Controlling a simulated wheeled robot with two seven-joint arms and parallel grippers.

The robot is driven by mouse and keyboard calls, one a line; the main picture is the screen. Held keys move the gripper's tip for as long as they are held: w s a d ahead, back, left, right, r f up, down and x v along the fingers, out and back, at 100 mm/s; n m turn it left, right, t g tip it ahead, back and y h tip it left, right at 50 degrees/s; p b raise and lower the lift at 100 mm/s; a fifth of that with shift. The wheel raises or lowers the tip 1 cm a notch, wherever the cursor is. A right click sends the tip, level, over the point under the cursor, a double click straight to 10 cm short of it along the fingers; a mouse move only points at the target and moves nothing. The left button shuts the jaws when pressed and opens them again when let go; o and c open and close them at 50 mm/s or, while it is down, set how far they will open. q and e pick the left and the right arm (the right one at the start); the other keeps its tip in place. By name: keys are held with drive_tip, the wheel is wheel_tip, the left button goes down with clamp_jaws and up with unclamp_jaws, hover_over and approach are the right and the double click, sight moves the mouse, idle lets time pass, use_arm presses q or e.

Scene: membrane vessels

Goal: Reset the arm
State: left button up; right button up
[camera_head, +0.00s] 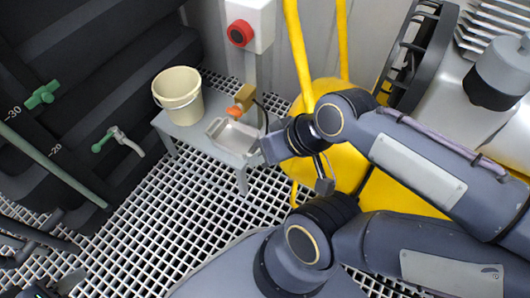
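My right arm reaches in from the right side of the head view. Its grey links (420,170) fold back at a dark joint (305,245) low in the middle. Its wrist end, with the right gripper (272,149), is beside the right edge of a small grey table. I cannot make out its fingertips or see anything held in them. Dark parts that look like my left gripper (62,284) show at the bottom left corner, partly cut off by the frame. Its opening cannot be read.
The small table (240,164) bears a cream bucket (178,96), a metal tray (233,136) and a brass-coloured fitting with an orange end (240,101). Dark tanks with green-handled valves (43,95) stand left. Yellow pipes (299,55) rise behind my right arm. The grating floor (150,225) is open at left.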

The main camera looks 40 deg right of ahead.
wheel_tip(320, 180, up, 36)
drive_tip(key=p, duration=3.6)
